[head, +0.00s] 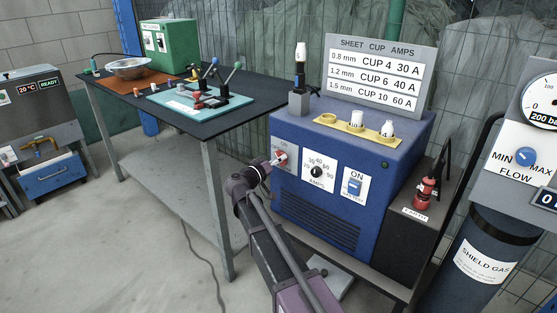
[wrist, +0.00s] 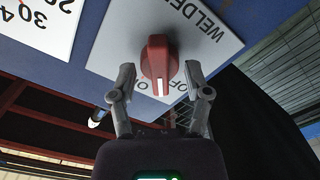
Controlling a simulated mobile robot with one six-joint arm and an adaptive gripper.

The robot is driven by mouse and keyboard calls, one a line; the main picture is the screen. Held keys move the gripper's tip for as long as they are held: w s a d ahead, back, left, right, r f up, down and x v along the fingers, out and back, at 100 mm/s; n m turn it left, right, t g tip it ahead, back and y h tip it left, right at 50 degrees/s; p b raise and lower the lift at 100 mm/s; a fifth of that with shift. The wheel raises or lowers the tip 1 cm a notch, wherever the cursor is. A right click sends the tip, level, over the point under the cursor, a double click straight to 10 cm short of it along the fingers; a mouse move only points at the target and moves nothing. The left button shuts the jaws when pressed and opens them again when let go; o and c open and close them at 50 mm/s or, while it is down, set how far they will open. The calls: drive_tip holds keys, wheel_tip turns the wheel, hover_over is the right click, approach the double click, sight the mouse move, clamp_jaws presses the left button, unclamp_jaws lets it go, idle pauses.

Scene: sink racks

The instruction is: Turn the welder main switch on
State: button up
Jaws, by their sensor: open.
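The blue welder box (head: 323,215) stands on a low stand, with a red rotary switch (head: 281,159) at the left of its front. In the wrist view the red switch (wrist: 158,62) sits on a white plate (wrist: 205,45) lettered WELDER, with OFF and ON lettering partly hidden behind the knob. Its white mark points toward the bottom of that view; I cannot tell which word it meets. My gripper (wrist: 160,85) is open, one finger on each side of the knob, with no clear contact. In the head view my gripper (head: 267,166) is at the switch, partly covering its plate.
A dark workbench (head: 240,100) stands to the left. A gas cylinder (head: 480,265) stands to the right. Open floor lies at the left.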

clamp_jaws()
drive_tip(key=m, duration=0.6)
drive_tip(key=shift+m, duration=0.4)
unclamp_jaws()
drive_tip(key=shift+s+a, duration=0.1)
drive_tip(key=shift+v, duration=2.4)
